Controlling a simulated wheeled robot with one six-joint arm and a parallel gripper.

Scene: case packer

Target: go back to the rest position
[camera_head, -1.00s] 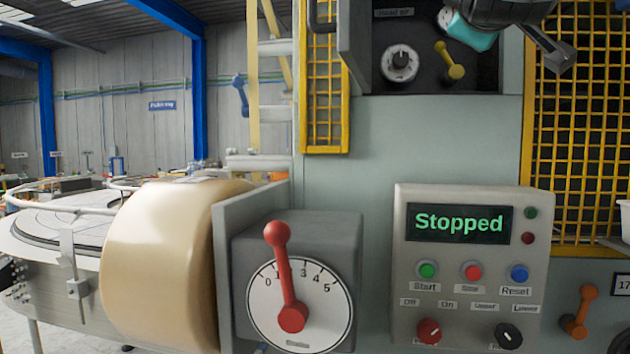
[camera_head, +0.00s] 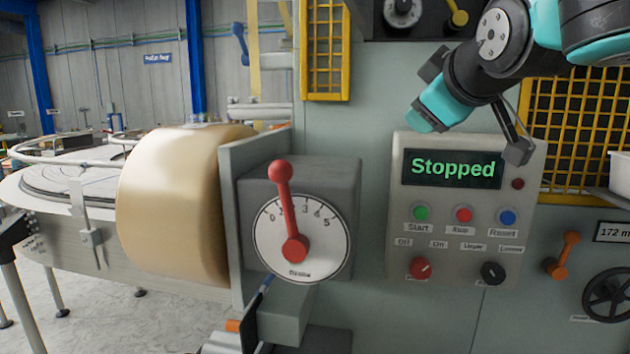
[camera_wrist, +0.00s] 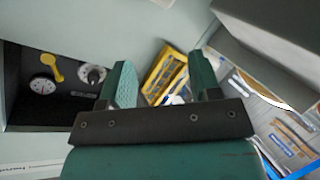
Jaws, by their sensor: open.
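In the head view my arm reaches in from the top right, and my gripper (camera_head: 424,116) hangs in front of the top of the control panel (camera_head: 397,225), whose display reads "Stopped". In the wrist view the two teal fingers of my gripper (camera_wrist: 163,78) stand apart with nothing between them. The fingers point towards a pale machine wall and yellow framing. In the head view the fingers overlap, so the gap between them does not show there.
Left of the panel are a dial with a red lever (camera_head: 284,200) and a large tan roll (camera_head: 175,205). An orange lever (camera_head: 565,255) and a black handwheel (camera_head: 608,295) are at the right. Yellow mesh (camera_head: 570,125) is behind my arm. Open floor shows at lower left.

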